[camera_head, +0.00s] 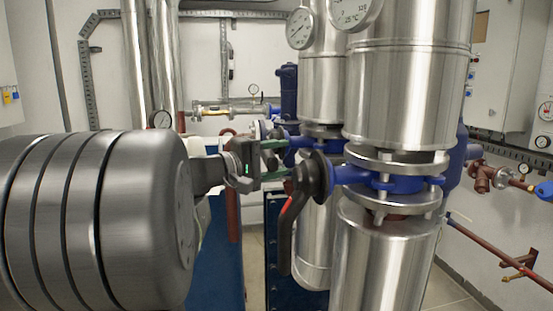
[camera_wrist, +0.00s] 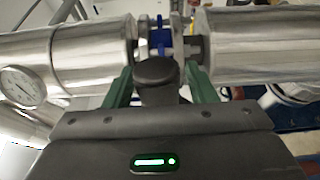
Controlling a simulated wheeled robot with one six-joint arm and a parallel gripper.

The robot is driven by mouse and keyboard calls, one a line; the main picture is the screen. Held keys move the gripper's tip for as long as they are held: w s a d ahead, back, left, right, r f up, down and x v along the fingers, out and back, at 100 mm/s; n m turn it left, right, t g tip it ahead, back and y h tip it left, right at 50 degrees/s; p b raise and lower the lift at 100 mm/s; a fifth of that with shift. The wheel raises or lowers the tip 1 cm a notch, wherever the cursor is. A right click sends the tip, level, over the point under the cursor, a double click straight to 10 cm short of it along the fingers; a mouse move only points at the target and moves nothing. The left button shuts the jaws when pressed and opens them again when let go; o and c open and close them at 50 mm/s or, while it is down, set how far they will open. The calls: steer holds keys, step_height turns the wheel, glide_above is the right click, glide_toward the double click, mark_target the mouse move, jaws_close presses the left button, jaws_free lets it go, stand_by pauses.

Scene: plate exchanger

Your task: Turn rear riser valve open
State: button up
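The rear riser (camera_head: 321,92) is a silver insulated pipe, partly hidden behind the front riser (camera_head: 408,90). Its blue valve (camera_head: 290,142) also shows in the wrist view (camera_wrist: 160,38). In the wrist view, a black rounded handle or hub (camera_wrist: 157,72) stands in front of the blue valve. My gripper (camera_head: 283,158) reaches in from the left at the rear valve's height. Its green fingers (camera_wrist: 160,88) stand apart on either side of the black part. They look open; whether they touch it is unclear. The rear handle's lower part is hidden behind my gripper.
The front riser's blue valve (camera_head: 390,184) has a black lever (camera_head: 288,235) with a red stripe, hanging down close to the right of my gripper. Dial gauges (camera_head: 300,29) sit above. Red pipes with a blue handle (camera_head: 545,189) line the right wall.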

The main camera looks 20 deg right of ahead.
jaws_close()
steer(key=shift+f, duration=0.1)
step_height(320, 180, down, 3)
steer(key=m+b, duration=0.1)
steer(key=b, duration=0.6)
steer(key=shift+w+h, duration=0.1)
steer(key=shift+h, duration=0.2)
steer(key=w+d+f+m+g+h+b, duration=0.3)
steer(key=w+f+m+g+b, duration=0.5)
steer(key=m+b, duration=1.3)
steer(key=shift+w+d+f+m+h+b, duration=0.25)
steer(key=shift+w+f+b, duration=1.4)
steer(key=shift+w+b, duration=1.9)
steer(key=shift+s+a+r+b, duration=0.1)
steer(key=shift+s+r+b, duration=0.05)
steer(key=shift+s+b, duration=0.35)
